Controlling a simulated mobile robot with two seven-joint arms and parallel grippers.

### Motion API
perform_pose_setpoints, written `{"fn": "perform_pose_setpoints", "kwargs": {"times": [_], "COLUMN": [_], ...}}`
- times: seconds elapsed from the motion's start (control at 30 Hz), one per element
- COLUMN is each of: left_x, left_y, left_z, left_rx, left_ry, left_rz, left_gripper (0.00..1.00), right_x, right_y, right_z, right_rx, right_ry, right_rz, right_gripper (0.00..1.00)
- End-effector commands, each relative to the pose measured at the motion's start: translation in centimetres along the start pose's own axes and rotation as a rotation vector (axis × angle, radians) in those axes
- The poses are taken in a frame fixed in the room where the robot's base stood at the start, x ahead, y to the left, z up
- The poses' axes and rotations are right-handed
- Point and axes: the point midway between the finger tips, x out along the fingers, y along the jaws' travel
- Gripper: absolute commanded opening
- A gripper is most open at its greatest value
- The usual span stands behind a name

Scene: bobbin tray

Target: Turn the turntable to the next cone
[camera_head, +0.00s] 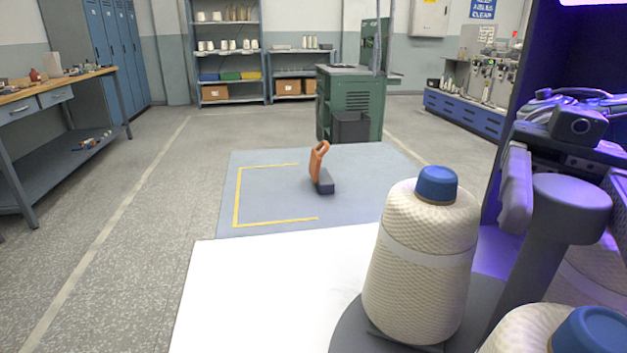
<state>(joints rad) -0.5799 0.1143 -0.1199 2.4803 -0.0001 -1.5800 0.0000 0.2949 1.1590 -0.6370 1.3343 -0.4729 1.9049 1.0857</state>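A cream textured yarn cone (420,265) with a blue top stands upright on the dark grey round turntable (350,330). Part of a second blue-topped cone (520,335) shows at the bottom right edge. Part of another pale cone (593,272) shows behind a grey post with a wide round top (572,195). My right gripper (567,190) is at this post, with one grey finger at the left of its top. The other finger is only partly seen at the right edge, so contact is unclear. My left gripper is not in view.
A white surface (260,290) lies clear left of the turntable. An orange-handled tool (319,168) stands on a blue-grey floor mat (275,205) with yellow lines. A purple-lit dark panel (538,60) rises at the right. A workbench (60,92) is at the left.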

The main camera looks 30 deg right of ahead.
Motion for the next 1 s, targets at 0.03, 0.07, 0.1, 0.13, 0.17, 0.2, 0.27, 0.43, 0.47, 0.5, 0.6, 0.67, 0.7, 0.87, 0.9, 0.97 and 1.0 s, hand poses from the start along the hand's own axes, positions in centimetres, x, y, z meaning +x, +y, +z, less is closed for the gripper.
{"fn": "perform_pose_setpoints", "kwargs": {"times": [0.03, 0.07, 0.1, 0.13, 0.17, 0.2, 0.27, 0.43, 0.47, 0.5, 0.6, 0.67, 0.7, 0.87, 0.9, 0.97, 1.0], "left_x": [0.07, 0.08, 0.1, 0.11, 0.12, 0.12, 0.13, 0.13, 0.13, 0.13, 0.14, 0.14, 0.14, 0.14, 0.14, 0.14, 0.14], "left_y": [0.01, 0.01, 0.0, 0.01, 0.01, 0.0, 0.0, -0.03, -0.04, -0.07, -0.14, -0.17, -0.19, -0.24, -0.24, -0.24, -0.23], "left_z": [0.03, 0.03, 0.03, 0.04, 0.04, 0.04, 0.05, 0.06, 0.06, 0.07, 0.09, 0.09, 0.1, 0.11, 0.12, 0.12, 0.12], "left_rx": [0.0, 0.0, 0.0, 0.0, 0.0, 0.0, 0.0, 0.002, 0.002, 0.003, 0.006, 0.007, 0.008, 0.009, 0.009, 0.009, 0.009], "left_ry": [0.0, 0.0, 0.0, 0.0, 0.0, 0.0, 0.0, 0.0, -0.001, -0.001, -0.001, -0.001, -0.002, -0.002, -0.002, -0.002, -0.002], "left_rz": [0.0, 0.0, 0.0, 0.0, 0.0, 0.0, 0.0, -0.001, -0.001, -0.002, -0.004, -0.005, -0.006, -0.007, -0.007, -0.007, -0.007], "left_gripper": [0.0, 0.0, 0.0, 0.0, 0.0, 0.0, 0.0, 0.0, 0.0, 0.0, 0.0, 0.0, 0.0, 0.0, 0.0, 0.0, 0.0], "right_x": [-0.05, -0.07, -0.09, -0.11, -0.12, -0.13, -0.14, -0.15, -0.15, -0.15, -0.15, -0.15, -0.15, -0.15, -0.15, -0.15, -0.15], "right_y": [-0.12, -0.19, -0.28, -0.34, -0.39, -0.44, -0.5, -0.56, -0.56, -0.55, -0.55, -0.55, -0.54, -0.54, -0.54, -0.54, -0.54], "right_z": [0.03, 0.02, 0.01, 0.0, -0.01, -0.02, -0.04, -0.05, -0.05, -0.06, -0.06, -0.06, -0.06, -0.05, -0.05, -0.05, -0.05], "right_rx": [-0.001, -0.001, -0.001, -0.001, -0.001, -0.001, -0.001, -0.001, -0.001, -0.001, -0.002, -0.002, -0.002, -0.001, -0.001, -0.001, -0.001], "right_ry": [-0.002, -0.001, -0.001, -0.001, 0.0, 0.0, 0.0, 0.001, 0.001, 0.001, 0.001, 0.001, 0.001, 0.001, 0.001, 0.001, 0.001], "right_rz": [-0.003, -0.006, -0.008, -0.01, -0.012, -0.014, -0.016, -0.018, -0.018, -0.018, -0.017, -0.017, -0.017, -0.017, -0.017, -0.017, -0.017], "right_gripper": [0.0, 0.0, 0.0, 0.0, 0.0, 0.0, 0.0, 0.0, 0.0, 0.0, 0.0, 0.0, 0.64, 0.81, 0.86, 0.91, 0.91]}}
